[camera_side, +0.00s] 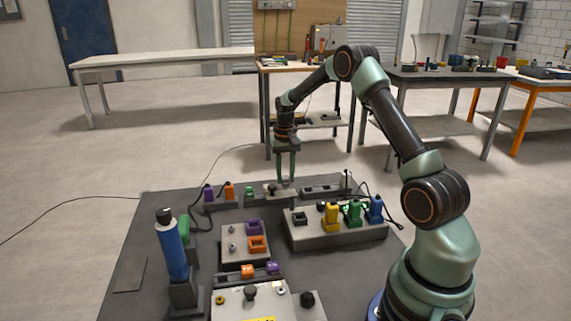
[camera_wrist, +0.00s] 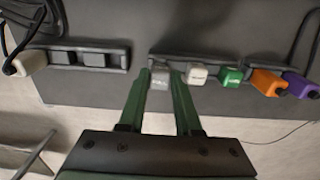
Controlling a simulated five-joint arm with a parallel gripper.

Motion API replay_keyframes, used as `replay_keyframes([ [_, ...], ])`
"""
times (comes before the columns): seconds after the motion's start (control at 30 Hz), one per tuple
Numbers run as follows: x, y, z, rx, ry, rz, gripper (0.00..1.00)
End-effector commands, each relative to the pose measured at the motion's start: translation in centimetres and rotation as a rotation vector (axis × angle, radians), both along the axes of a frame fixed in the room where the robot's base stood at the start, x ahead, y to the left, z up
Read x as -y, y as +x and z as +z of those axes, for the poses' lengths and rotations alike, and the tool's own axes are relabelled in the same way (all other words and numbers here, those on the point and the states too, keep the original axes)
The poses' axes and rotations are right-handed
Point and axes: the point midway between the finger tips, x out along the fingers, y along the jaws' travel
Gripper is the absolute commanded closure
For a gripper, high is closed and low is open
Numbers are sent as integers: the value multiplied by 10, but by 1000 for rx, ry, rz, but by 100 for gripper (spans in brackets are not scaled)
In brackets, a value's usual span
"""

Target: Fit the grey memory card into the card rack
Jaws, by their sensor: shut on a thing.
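The grey memory card (camera_wrist: 160,80) is between the fingertips of my gripper (camera_wrist: 163,74), which is shut on it. In the side view my gripper (camera_side: 286,184) points straight down at the back edge of the dark board, and the card is too small there to make out clearly. The grey card is at the rack's left end in the wrist view, beside the white card (camera_wrist: 197,75). Whether it is seated or just above the rack I cannot tell.
A second dark strip (camera_wrist: 95,45) with grey slots lies left of the rack in the wrist view, with a cabled white plug (camera_wrist: 30,62). A grey block with coloured plugs (camera_side: 330,237), a blue can (camera_side: 172,250) and smaller boxes stand nearer the camera.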

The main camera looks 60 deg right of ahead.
Motion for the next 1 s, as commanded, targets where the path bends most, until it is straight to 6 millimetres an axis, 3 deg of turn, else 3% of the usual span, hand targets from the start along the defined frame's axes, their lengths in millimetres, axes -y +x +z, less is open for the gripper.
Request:
replay_keyframes([
  [1.0,0,0,-14,0,0,0,100],
])
